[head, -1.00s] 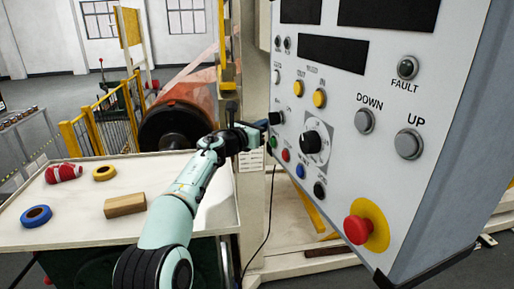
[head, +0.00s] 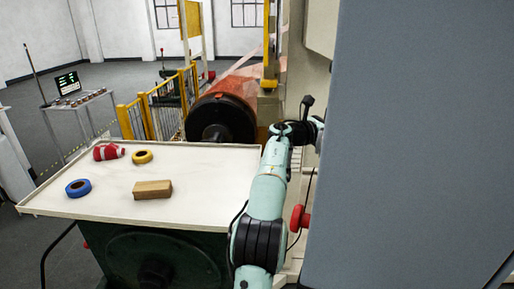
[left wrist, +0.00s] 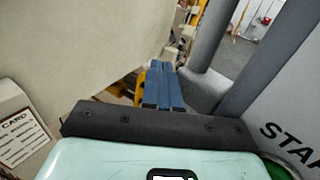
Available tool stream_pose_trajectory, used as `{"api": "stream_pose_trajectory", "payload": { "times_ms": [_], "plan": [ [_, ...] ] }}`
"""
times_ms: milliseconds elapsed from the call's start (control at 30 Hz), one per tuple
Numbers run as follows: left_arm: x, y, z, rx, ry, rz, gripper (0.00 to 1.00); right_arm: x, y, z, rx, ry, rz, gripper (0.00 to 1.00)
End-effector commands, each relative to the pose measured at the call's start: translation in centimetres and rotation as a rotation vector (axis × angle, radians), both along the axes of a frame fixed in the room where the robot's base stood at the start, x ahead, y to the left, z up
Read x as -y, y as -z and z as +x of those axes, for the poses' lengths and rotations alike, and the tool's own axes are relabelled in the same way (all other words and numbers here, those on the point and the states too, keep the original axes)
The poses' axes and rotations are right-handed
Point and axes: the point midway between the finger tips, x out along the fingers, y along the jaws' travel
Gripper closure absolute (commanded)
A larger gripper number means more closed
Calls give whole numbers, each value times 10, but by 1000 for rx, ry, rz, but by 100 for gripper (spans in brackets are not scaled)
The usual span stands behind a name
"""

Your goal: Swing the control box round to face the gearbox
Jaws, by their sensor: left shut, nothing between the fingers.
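The control box (head: 420,150) fills the right of the head view. Its plain grey side faces me. Its button face is turned left and out of sight, with only the red stop button (head: 299,218) sticking out past the edge. My left gripper (head: 319,124) is at the box's left edge, its fingers partly hidden. In the left wrist view its blue fingers (left wrist: 162,80) are shut and empty, beside a dark grey bar. The white panel (left wrist: 295,105) with lettering is at the right there. A dark green housing (head: 120,262), perhaps the gearbox, stands below the tray.
The pale tray (head: 215,185) holds a red roll (head: 108,152), a yellow tape ring (head: 142,157), a blue tape ring (head: 78,188) and a wooden block (head: 152,190). Behind are a copper roll (head: 222,118) and yellow railing (head: 163,103). A cable hangs beside the box.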

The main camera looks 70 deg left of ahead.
Motion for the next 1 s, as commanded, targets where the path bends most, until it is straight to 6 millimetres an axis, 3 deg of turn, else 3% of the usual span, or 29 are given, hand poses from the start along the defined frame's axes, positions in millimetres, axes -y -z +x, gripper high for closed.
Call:
{"api": "stream_pose_trajectory", "payload": {
  "times_ms": [633,767,1000],
  "plan": [
    [3,1,-2,1,19,-2,100,0,2,-2,-2,0,0,69],
    [4,3,-20,-1,15,0,100,0,14,-14,-16,0,0,69],
    [9,5,-75,-1,12,1,100,0,44,-38,-43,0,0,69]
  ]
}}
